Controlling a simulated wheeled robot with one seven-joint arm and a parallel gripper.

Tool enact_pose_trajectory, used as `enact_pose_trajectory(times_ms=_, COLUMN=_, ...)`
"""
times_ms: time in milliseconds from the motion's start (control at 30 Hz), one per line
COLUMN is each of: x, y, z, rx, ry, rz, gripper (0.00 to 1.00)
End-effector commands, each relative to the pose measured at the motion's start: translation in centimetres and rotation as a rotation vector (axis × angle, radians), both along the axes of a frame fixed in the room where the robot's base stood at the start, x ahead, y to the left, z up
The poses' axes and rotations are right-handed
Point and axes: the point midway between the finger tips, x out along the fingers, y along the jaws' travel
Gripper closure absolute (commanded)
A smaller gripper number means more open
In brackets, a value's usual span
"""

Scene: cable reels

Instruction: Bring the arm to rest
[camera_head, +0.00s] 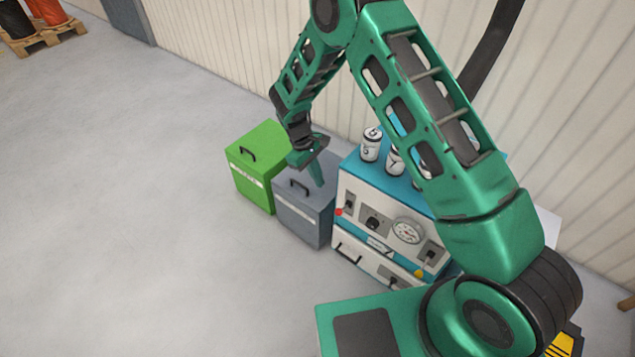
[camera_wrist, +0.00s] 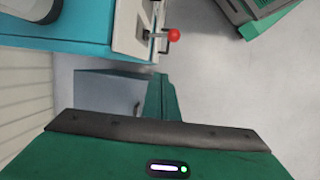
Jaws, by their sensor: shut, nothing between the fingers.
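My green arm arches over from the right in the head view, and its end hangs down to my gripper (camera_head: 317,175). The gripper is shut and empty, in front of or just above the lid of the grey box (camera_head: 302,213). I cannot tell the exact gap. In the wrist view, the gripper's green fingers (camera_wrist: 161,97) stand beside the grey box (camera_wrist: 108,92). The arm's upper link hides part of the cabinet behind it.
A white and blue cabinet (camera_head: 349,226) with a gauge, switches and a red knob (camera_wrist: 174,34) stands right of the grey box. Several labelled cans (camera_head: 371,145) stand on it. A green box (camera_head: 251,183) is at left. The floor (camera_head: 120,220) at left is clear.

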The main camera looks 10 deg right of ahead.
Motion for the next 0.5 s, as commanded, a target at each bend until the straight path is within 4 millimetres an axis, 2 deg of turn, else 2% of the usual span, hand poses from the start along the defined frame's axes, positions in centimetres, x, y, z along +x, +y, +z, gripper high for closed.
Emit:
enact_pose_trajectory(times_ms=367, x=0.0, y=0.0, z=0.0, rx=0.000, ry=0.000, rz=-0.001, gripper=1.00)
enact_pose_trajectory(times_ms=500, x=0.2, y=-1.0, z=1.4, rx=0.000, ry=-0.011, rz=-0.024, gripper=1.00)
